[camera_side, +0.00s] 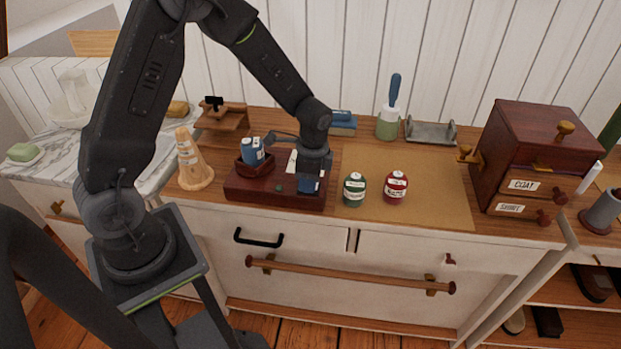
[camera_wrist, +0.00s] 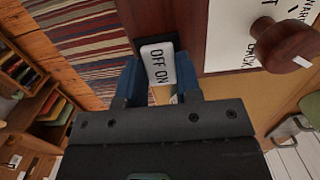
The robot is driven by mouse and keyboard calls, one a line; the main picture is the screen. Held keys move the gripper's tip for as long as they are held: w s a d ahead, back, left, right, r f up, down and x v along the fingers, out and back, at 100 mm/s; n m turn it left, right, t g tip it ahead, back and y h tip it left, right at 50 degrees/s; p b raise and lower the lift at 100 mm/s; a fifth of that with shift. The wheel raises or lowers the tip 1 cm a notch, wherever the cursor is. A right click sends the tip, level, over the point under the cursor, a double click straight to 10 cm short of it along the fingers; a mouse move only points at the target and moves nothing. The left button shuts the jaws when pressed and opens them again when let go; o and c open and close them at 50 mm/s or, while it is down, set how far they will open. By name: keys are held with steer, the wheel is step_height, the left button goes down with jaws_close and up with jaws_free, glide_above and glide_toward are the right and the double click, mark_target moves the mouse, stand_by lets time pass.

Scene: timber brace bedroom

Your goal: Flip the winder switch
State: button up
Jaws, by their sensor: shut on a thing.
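The winder is a dark red-brown wooden box (camera_side: 245,188) on the counter in the side view, left of the tan mat. Its switch (camera_wrist: 156,62) is a white piece marked OFF and ON on the box's face in the wrist view. My gripper (camera_wrist: 158,82) has its blue fingers on both sides of the switch, shut on it. In the side view my gripper (camera_side: 309,184) points down at the right end of the box and hides the switch. I cannot tell which way the switch is set.
Green (camera_side: 354,189) and red (camera_side: 396,187) jars stand just right of my gripper on the tan mat (camera_side: 440,190). A tan cone (camera_side: 194,165) stands left of the winder. A drawer chest (camera_side: 540,150) stands at the right. A brown knob (camera_wrist: 285,45) juts out near the switch.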

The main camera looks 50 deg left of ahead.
stand_by(0.3)
steer(key=o, duration=0.9)
steer(key=shift+w+d+r, duration=0.1)
steer(key=shift+r, duration=2.2)
steer(key=shift+w+d+r, duration=0.1)
steer(key=shift+d+r, duration=0.05)
steer(key=shift+r, duration=2.2)
steer(key=shift+w+d+r, duration=0.1)
steer(key=shift+r, duration=2.2)
